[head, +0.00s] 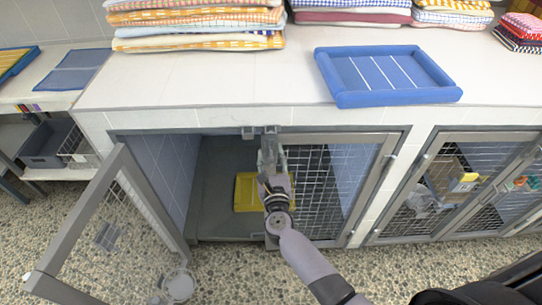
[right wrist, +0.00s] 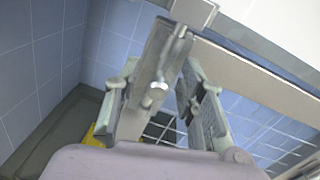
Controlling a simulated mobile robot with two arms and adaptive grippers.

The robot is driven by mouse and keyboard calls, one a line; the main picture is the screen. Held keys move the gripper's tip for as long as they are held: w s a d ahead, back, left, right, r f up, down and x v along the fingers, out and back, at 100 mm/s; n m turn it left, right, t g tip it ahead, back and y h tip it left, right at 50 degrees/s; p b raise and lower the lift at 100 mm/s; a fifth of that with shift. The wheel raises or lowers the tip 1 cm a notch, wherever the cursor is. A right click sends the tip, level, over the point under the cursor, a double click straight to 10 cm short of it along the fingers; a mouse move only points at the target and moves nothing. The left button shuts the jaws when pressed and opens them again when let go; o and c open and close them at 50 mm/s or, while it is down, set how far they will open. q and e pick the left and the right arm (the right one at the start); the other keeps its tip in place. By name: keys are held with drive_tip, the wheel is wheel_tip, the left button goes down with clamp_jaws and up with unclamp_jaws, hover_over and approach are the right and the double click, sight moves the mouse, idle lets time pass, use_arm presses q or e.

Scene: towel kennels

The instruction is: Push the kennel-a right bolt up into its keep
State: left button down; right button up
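The kennel-a right door (head: 345,185) is closed, a grey frame with wire mesh. Its bolt (right wrist: 170,62) is a metal rod with a bright knob on the upright stile. Its upper end is close below the grey keep (right wrist: 195,10), which also shows in the head view (head: 271,130); I cannot tell whether the tip is inside. My right gripper (right wrist: 160,78) is at the top of this stile, also seen in the head view (head: 270,152). Its two fingers are apart, one on each side of the stile and bolt knob. Contact with the knob is unclear. My left gripper is not identifiable.
The kennel's left door (head: 75,220) stands swung open to the left. A yellow object (head: 246,192) lies inside on the dark floor. A blue tray bed (head: 385,75) and folded towels (head: 200,22) are on the white counter (head: 220,85) above. More mesh doors (head: 460,185) are at right.

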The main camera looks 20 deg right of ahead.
drive_tip(key=v, duration=1.2)
idle(0.3)
drive_tip(key=s+a+f+n+g+y, duration=0.1)
drive_tip(key=s+f+n+g+y, duration=0.3)
drive_tip(key=f+n, duration=0.85)
drive_tip(key=s+a+f+n+g+y, duration=0.15)
drive_tip(key=s+f+n, duration=0.45)
drive_tip(key=f+n, duration=0.65)
drive_tip(key=s+d+f+n+g, duration=0.3)
drive_tip(key=s+f+n, duration=0.1)
drive_tip(key=s+f, duration=0.3)
drive_tip(key=s+d+f+n+g+h, duration=0.1)
drive_tip(key=s+d+f+n+g, duration=0.3)
drive_tip(key=s+f, duration=0.3)
drive_tip(key=s+d+f+n+g, duration=0.4)
drive_tip(key=s+f+n, duration=0.2)
drive_tip(key=s, duration=0.9)
drive_tip(key=shift+s+d+f+h, duration=0.25)
drive_tip(key=shift+f+h, duration=0.1)
drive_tip(key=shift+f, duration=0.55)
drive_tip(key=shift+c, duration=0.4)
